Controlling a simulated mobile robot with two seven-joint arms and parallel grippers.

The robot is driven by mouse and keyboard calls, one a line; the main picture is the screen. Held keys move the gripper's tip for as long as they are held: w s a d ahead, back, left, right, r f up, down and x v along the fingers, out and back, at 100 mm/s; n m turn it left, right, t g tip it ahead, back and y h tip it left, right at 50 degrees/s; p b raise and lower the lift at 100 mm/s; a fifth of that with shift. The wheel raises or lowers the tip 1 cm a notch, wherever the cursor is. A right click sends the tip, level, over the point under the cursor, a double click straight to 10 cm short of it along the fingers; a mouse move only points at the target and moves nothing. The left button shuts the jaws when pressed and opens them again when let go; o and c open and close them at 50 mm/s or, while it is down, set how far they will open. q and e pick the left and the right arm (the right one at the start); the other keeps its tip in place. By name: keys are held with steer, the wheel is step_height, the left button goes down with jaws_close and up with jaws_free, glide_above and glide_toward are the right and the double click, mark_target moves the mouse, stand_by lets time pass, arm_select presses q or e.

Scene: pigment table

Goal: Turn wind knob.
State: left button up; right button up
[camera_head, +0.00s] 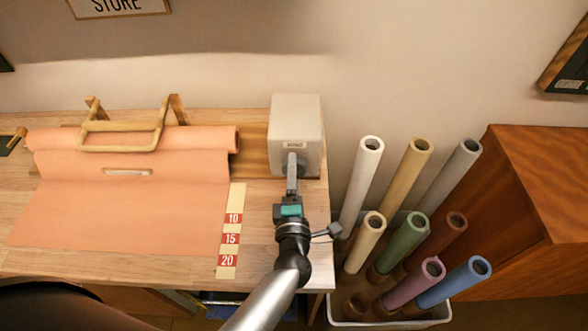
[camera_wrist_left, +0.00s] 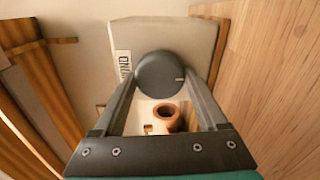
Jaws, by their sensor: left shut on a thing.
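A pale grey box (camera_head: 296,118) with a small label stands at the right end of the wooden table. The round dark grey wind knob (camera_wrist_left: 160,75) is on its front face, with a small light mark near its right edge. My left gripper (camera_head: 291,163) reaches the box front from below and is shut on the knob, one finger on each side. In the wrist view the left gripper's fingertips (camera_wrist_left: 161,82) meet the knob's sides. In the head view the gripper mostly hides the knob. My right gripper is not in view.
An orange paper roll (camera_head: 135,140) with its sheet spread on the table lies left of the box, under a wooden frame (camera_head: 122,127). A numbered strip (camera_head: 231,232) lies beside the sheet. A white bin (camera_head: 390,324) of coloured tubes stands right of the table, near a wooden cabinet (camera_head: 530,185).

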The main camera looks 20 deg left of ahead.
arm_select(q)
steer(key=shift+m, duration=0.6)
steer(key=o, duration=1.3)
steer(key=p+v, duration=0.1)
steer(key=v, duration=0.6)
steer(key=shift+s+r+p, duration=0.1)
steer(key=shift+s+p, duration=0.15)
steer(key=shift+p, duration=0.05)
steer(key=shift+d, duration=0.1)
